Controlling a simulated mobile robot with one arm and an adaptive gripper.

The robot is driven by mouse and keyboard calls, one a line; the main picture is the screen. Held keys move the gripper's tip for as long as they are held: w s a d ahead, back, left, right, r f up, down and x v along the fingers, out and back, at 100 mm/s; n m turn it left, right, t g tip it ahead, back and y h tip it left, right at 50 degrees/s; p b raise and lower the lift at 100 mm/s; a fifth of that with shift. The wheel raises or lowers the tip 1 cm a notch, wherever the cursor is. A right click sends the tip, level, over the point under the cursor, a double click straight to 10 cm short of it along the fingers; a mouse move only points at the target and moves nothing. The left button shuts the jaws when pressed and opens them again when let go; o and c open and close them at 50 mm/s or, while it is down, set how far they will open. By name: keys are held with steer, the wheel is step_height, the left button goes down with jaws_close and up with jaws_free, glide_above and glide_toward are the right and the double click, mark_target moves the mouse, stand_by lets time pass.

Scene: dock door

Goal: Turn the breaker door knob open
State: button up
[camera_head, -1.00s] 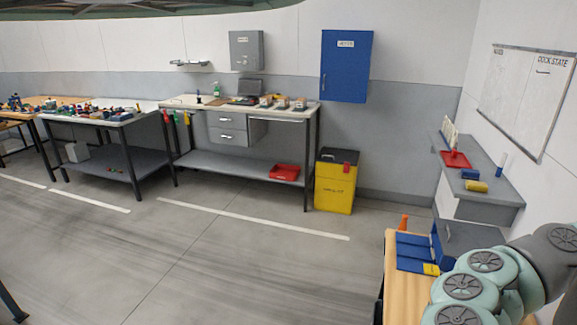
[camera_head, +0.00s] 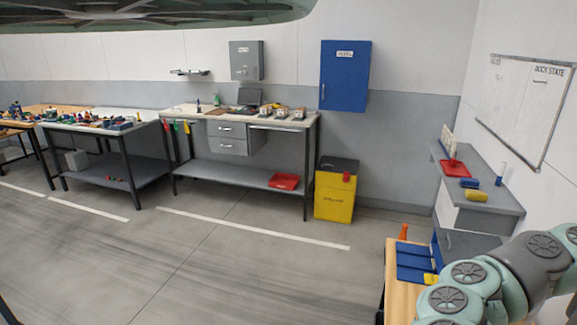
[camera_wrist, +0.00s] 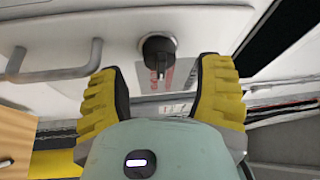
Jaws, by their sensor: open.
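In the wrist view a round black knob (camera_wrist: 157,55) with a raised grip bar is mounted on a pale panel (camera_wrist: 118,28), which I take to be the breaker door. My gripper (camera_wrist: 160,85) is open, with one yellow-and-black finger on each side of the view. The knob shows in the gap between the fingers, near the fingertips. I see no contact between fingers and knob, and the distance left between them is hard to tell. In the head view neither my gripper nor the knob shows.
A grey bar handle (camera_wrist: 58,70) projects from the panel left of the knob. The head view shows a workbench (camera_head: 285,120), a yellow bin (camera_head: 334,190), a blue wall cabinet (camera_head: 345,75) and a grey side counter (camera_head: 497,197). The middle floor (camera_head: 215,265) is clear.

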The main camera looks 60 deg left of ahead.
steer(key=v, duration=0.5)
steer(key=shift+s, duration=0.15)
